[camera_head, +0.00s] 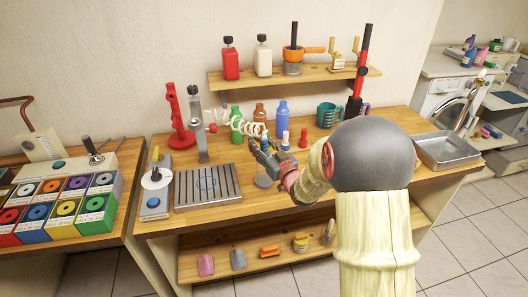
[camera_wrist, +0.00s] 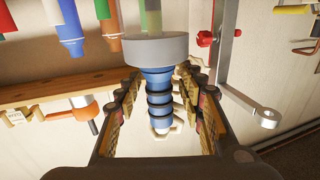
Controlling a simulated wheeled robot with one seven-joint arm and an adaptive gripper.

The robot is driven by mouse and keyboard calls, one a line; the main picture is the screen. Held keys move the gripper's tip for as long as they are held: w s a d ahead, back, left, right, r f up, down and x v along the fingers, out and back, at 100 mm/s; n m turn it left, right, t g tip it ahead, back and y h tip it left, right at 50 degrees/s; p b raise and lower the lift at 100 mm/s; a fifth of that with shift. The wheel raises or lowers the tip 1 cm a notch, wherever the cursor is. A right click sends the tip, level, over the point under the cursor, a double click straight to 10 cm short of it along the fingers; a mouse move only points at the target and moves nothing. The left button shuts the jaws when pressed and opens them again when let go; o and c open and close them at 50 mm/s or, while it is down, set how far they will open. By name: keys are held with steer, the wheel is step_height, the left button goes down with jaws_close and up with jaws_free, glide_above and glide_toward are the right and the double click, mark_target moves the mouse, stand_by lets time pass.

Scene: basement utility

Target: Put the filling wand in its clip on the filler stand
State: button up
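The filling wand (camera_wrist: 159,88) has a blue ribbed grip and a wide grey flange (camera_wrist: 155,48). In the wrist view, which looks upside down, it stands between my gripper's fingers (camera_wrist: 159,84), which look closed on it. In the head view my gripper (camera_head: 262,152) holds the wand above the bench, with its blue top (camera_head: 265,139) showing. A pale coiled hose (camera_head: 240,124) runs from the filler stand to the wand. The grey filler stand (camera_head: 199,130) is left of my gripper.
A slotted drip tray (camera_head: 208,187) lies left of my gripper. A red stand (camera_head: 179,118) is beside the filler stand. Coloured bottles (camera_head: 282,119) and a teal jug (camera_head: 327,115) stand behind. A shelf (camera_head: 295,78) hangs above. A metal tray (camera_head: 447,149) is at right.

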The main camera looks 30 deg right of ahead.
steer(key=shift+w, duration=1.05)
steer(key=shift+c, duration=0.2)
jaws_close()
